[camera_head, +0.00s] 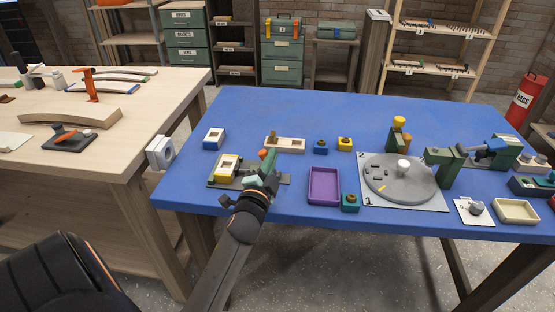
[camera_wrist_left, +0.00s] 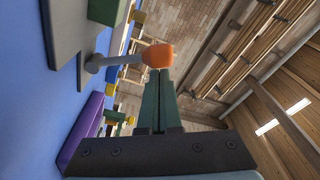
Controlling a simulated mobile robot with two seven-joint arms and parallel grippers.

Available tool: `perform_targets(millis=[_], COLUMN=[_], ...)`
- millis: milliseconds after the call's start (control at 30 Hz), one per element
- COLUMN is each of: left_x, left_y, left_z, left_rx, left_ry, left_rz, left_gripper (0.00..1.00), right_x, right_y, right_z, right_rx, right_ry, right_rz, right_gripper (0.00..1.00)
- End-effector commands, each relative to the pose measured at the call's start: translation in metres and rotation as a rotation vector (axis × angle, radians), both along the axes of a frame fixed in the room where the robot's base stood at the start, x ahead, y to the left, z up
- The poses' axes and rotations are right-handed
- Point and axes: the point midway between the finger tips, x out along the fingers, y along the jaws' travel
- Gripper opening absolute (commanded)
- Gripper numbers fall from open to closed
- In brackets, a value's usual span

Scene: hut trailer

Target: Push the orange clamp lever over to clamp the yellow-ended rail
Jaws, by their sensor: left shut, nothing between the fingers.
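The orange clamp lever knob (camera_head: 263,154) stands over the clamp on the blue table. In the left wrist view the orange knob (camera_wrist_left: 158,55) sits on a thin grey rod. My left gripper (camera_head: 269,164) is shut and empty, with its fingertips close beside the knob; its green fingers (camera_wrist_left: 165,75) appear just below the knob in the wrist view. I cannot tell whether they touch it. A yellow-and-white piece (camera_head: 226,168), apparently the yellow-ended rail, lies on the grey base plate left of my gripper. My gripper and wrist hide part of the clamp. My right gripper is out of view.
A purple tray (camera_head: 324,185) stands right of the clamp, with small blue and yellow blocks around it. A grey turntable (camera_head: 400,190) stands further right. A slotted wooden block (camera_head: 292,145) lies behind the gripper. A wooden bench (camera_head: 130,150) with similar parts stands at the left.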

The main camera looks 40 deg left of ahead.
Motion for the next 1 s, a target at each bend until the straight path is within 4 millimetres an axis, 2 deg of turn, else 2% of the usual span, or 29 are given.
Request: perform_targets(millis=[300,1000], left_x=[-0.0033,-0.001], left_y=[0.0054,0.0067], left_z=[-0.0018,0.0019], left_rx=[-0.073,-0.079], left_ry=[-0.044,-0.046], left_rz=[0.0,0.0], left_gripper=[0.0,0.0], right_x=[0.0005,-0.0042], right_y=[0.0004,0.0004], right_z=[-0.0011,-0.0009], right_rx=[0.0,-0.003], right_ry=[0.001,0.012], right_rz=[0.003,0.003], right_gripper=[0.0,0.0])
